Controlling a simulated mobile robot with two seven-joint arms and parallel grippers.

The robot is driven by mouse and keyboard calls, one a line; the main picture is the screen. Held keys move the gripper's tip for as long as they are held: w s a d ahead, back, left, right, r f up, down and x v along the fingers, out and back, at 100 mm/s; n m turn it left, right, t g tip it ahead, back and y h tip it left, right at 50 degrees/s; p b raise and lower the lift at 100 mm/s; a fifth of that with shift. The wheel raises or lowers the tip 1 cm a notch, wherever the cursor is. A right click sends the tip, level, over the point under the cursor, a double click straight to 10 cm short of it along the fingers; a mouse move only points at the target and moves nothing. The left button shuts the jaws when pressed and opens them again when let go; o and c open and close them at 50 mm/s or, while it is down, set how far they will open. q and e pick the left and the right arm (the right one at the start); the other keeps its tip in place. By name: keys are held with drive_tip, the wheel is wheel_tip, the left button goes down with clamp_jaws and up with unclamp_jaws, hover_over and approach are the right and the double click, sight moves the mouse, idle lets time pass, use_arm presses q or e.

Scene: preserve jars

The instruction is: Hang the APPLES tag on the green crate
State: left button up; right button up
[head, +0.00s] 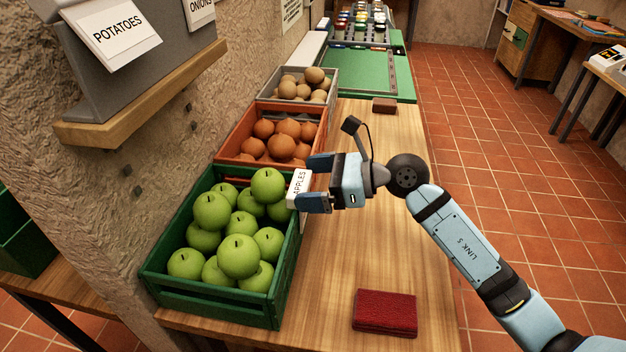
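The green crate (210,300), filled with green apples (240,255), stands on the wooden table at the lower left. The white APPLES tag (297,188) is between the fingers of my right gripper (312,184), with its lettering turned sideways. The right gripper is shut on the tag at the crate's far right corner. I cannot tell whether the tag touches the crate's rim. My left gripper is not in the view.
Behind the green crate stand an orange crate (226,146) of onions and a grey crate (333,81) of potatoes. A red wallet-like item (385,312) and a small brown block (384,105) lie on the table (335,265). A wooden shelf (150,95) with POTATOES and ONIONS tags juts from the wall.

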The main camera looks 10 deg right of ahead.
drive_tip(key=v, duration=1.3)
drive_tip(key=shift+d, duration=0.3)
drive_tip(key=shift+s, duration=0.2)
